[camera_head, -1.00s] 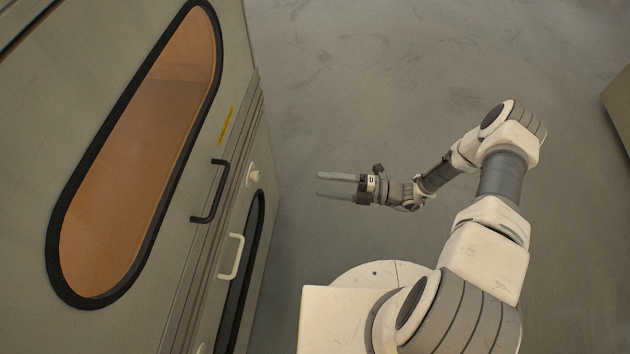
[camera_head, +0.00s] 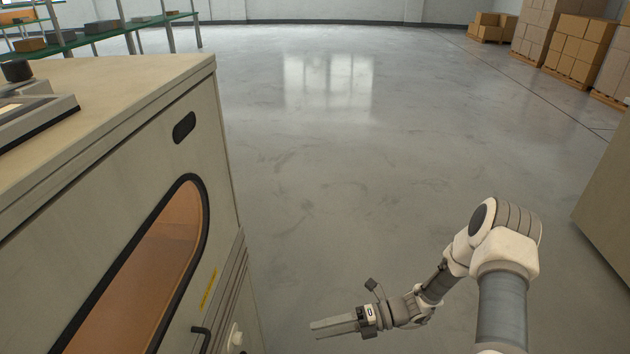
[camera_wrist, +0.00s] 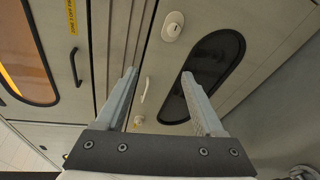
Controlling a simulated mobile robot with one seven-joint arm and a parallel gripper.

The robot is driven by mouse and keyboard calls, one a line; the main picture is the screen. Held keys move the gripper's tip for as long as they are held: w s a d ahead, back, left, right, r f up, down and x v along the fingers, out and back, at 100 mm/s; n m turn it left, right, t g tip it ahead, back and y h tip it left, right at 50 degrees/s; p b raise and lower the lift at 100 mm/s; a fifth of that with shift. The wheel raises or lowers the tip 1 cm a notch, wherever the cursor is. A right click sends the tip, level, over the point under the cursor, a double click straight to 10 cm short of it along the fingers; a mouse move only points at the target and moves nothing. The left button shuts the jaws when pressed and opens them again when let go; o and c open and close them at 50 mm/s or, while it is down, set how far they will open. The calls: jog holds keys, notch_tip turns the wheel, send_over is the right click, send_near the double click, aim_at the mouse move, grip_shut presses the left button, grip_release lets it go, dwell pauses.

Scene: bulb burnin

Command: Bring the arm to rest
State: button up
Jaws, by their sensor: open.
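My gripper (camera_head: 334,327) is at the lower middle of the head view, pointing left toward the cabinet (camera_head: 225,130), with floor visible around it. In the wrist view my gripper (camera_wrist: 160,95) shows two grey fingers spread apart with nothing between them. Beyond the fingers are the cabinet's doors, with a white handle (camera_wrist: 143,90), a black handle (camera_wrist: 75,67), and a round white knob or lock (camera_wrist: 172,27). The fingers appear apart from the cabinet. My arm is bent, with its elbow at the right of the head view.
The cabinet has an orange window (camera_head: 150,280) and stands along the left. A beige block-like surface (camera_head: 610,200) edges in at the right. Shelving (camera_head: 110,33) stands back left, and stacked cartons (camera_head: 575,45) back right. The floor (camera_head: 330,170) between is wide and clear.

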jog(key=s+d+r+n+h, duration=0.25)
jog(key=r+n+h, duration=0.25)
jog(key=r+n, duration=0.5)
jog(key=s+d+r+n+h, duration=0.25)
jog(key=r+n+h, duration=0.25)
jog(key=r+n, duration=0.5)
jog(key=s+d+r+n+t+h, duration=0.35)
jog(key=s+r+n, duration=0.2)
jog(key=r, duration=0.25)
jog(key=s+d+r+n+t+h, duration=0.2)
jog(key=s+d+r+n+t, duration=0.25)
jog(key=r, duration=0.45)
notch_tip(320, 180, up, 21)
jog(key=a+n+p, duration=0.1)
jog(key=n+p, duration=0.1)
jog(key=p, duration=1.9)
jog(key=shift+s+a, duration=0.2)
jog(key=shift+s, duration=0.25)
jog(key=shift+f, duration=0.2)
jog(key=c, duration=0.3)
jog(key=shift+a+n, duration=0.15)
jog(key=shift+n, duration=0.15)
